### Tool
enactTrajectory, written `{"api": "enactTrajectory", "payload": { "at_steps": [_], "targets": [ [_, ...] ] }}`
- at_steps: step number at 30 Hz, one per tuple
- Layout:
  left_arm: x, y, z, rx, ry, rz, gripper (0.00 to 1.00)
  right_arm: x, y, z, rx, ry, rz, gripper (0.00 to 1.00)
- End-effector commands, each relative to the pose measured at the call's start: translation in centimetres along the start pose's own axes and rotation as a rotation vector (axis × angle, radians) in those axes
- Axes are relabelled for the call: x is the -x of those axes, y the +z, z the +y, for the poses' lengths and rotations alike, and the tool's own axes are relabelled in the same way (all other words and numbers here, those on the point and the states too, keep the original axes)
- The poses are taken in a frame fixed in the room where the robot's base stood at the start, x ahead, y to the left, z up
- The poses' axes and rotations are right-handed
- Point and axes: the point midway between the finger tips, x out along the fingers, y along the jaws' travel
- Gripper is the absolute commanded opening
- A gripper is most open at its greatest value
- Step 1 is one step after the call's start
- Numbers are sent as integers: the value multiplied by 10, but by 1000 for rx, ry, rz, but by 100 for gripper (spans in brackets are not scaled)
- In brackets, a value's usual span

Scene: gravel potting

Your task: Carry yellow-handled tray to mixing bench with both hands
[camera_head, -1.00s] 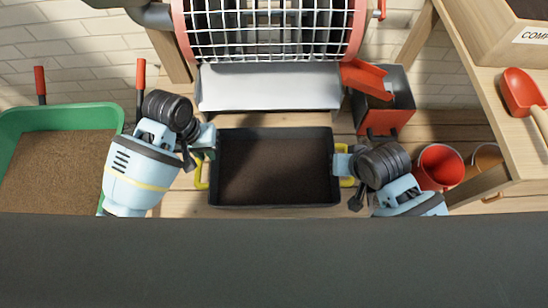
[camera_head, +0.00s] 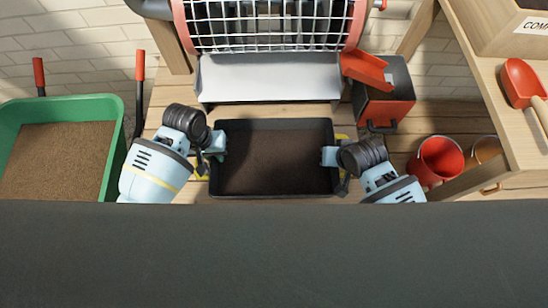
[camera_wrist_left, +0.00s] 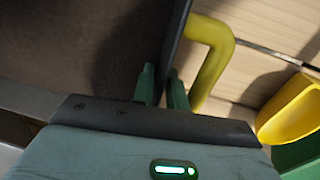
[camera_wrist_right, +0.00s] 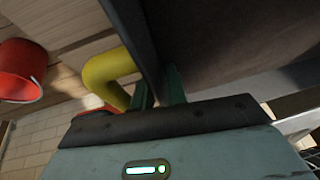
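The tray (camera_head: 273,194) is dark, rectangular and filled with brown soil. It sits level on pale wood in front of the drum. Its yellow handles show in the left wrist view (camera_wrist_left: 213,50) and the right wrist view (camera_wrist_right: 107,72). My left gripper (camera_head: 216,144) is at the tray's left wall, with its fingers (camera_wrist_left: 164,88) close together on either side of the wall, beside the handle. My right gripper (camera_head: 329,156) is at the right wall in the same way, its fingers (camera_wrist_right: 158,88) on both sides of it. Neither holds the handle itself.
A wire-mesh drum (camera_head: 270,25) and a white chute (camera_head: 270,78) stand just behind the tray. An orange-and-black bin (camera_head: 385,100) and a red bucket (camera_head: 438,160) are to the right. A green soil-filled tub (camera_head: 118,140) is at left. A yellow object (camera_wrist_left: 290,110) lies near my left gripper.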

Motion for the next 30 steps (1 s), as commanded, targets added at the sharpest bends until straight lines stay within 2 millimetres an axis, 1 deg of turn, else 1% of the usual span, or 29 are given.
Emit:
{"api": "enactTrajectory", "payload": {
  "at_steps": [10, 11, 14, 30],
  "targets": [
    [-3, 0, 0, 0, 0, 1, 15, -3, 0, 0, 0, 0, 1, 15],
    [-3, 0, 0, 0, 0, 1, 13, -3, 0, 0, 0, 0, 1, 13],
    [-3, 0, 0, 0, 0, 1, 0, -3, 0, 0, 0, 0, 0, 0],
    [-3, 0, 0, 0, 0, 1, 0, -3, 0, 0, 0, 0, 0, 0]
  ]
}}
